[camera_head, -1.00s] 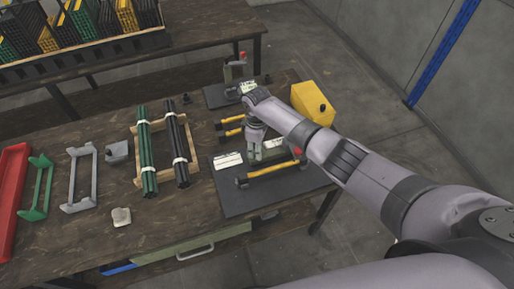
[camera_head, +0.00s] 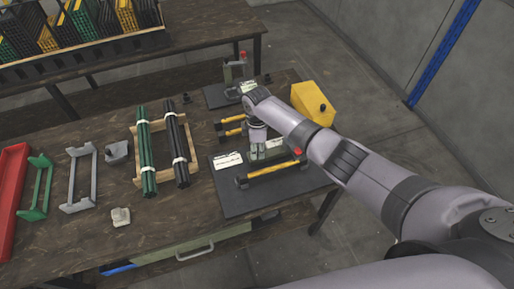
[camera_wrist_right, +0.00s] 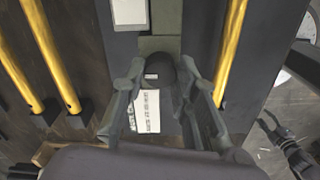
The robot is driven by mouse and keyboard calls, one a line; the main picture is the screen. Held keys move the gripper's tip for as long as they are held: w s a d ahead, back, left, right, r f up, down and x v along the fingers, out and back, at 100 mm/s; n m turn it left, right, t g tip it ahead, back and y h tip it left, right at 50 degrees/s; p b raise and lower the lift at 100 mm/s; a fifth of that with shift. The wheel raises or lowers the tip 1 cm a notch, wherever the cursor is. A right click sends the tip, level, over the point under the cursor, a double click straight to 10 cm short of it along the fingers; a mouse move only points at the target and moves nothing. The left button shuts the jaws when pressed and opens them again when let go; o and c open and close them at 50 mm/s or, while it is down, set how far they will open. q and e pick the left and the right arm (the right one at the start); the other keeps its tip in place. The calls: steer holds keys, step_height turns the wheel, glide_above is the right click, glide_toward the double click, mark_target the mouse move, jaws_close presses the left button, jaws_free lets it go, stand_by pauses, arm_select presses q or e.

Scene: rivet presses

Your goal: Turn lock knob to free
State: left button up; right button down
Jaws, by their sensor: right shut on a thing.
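My right gripper (camera_head: 258,152) reaches down over the dark base plate of the near press (camera_head: 228,197). In the right wrist view its two grey-green fingers (camera_wrist_right: 163,100) stand on either side of a dark rounded knob (camera_wrist_right: 158,70), shut on it. A white label with print (camera_wrist_right: 147,110) shows just below the knob, between the fingers. In the head view the gripper and wrist hide the knob, so its turn position cannot be told.
Yellow bars (camera_head: 272,170) run beside the gripper on the press. A second press (camera_head: 222,96) stands behind. A wooden rack with green and black rods (camera_head: 163,182) lies to the left.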

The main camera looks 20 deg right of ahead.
steer(key=shift+w+r, duration=0.1)
steer(key=c, duration=1.3)
jaws_free()
step_height(320, 180, up, 12)
steer(key=shift+f, duration=0.1)
